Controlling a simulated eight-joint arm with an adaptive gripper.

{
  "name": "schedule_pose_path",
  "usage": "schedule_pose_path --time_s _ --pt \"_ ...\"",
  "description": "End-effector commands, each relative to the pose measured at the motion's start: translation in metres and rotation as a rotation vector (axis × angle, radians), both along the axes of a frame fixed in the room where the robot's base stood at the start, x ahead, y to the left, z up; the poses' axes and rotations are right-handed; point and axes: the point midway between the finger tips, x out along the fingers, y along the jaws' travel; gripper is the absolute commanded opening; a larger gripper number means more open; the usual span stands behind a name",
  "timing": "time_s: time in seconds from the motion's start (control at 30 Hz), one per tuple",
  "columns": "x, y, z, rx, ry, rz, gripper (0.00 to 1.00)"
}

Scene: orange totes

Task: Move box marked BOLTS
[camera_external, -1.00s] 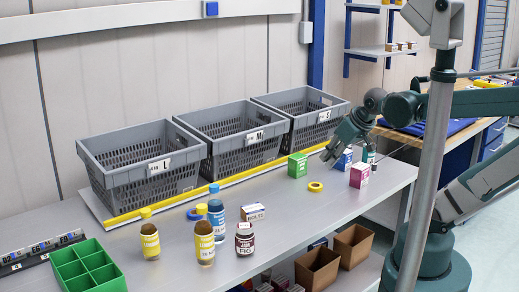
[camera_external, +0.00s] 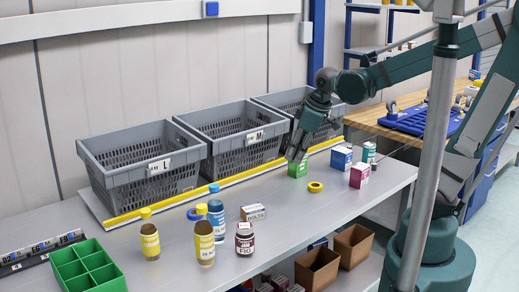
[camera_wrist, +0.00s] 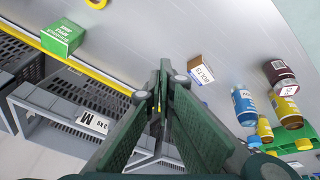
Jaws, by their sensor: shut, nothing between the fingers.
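The box marked BOLTS (camera_external: 253,212) is a small white and brown carton. It stands on the grey bench behind the dark jar and right of the blue bottle. It also shows in the wrist view (camera_wrist: 201,70), right of and beyond my fingertips. My gripper (camera_external: 294,158) is in front of the right-hand grey tote, close above the green box (camera_external: 298,168). In the wrist view my gripper (camera_wrist: 163,72) has its two green fingers together at the tips with nothing between them. It is apart from the BOLTS box.
Grey totes marked L (camera_external: 138,182), M (camera_external: 238,152) and S (camera_external: 300,96) line the back behind a yellow strip. Several bottles, including a blue one (camera_external: 216,217), and a dark jar (camera_external: 244,240) stand near the BOLTS box.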

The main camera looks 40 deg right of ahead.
Motion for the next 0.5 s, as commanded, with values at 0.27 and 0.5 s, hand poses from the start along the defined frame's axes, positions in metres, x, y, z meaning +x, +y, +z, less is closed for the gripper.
schedule_pose_path --time_s 0.27,0.5 --pt "0.02 0.037 -0.001 -0.052 0.056 0.164 0.0" --pt "0.032 0.069 -0.009 -0.096 0.104 0.308 0.0"
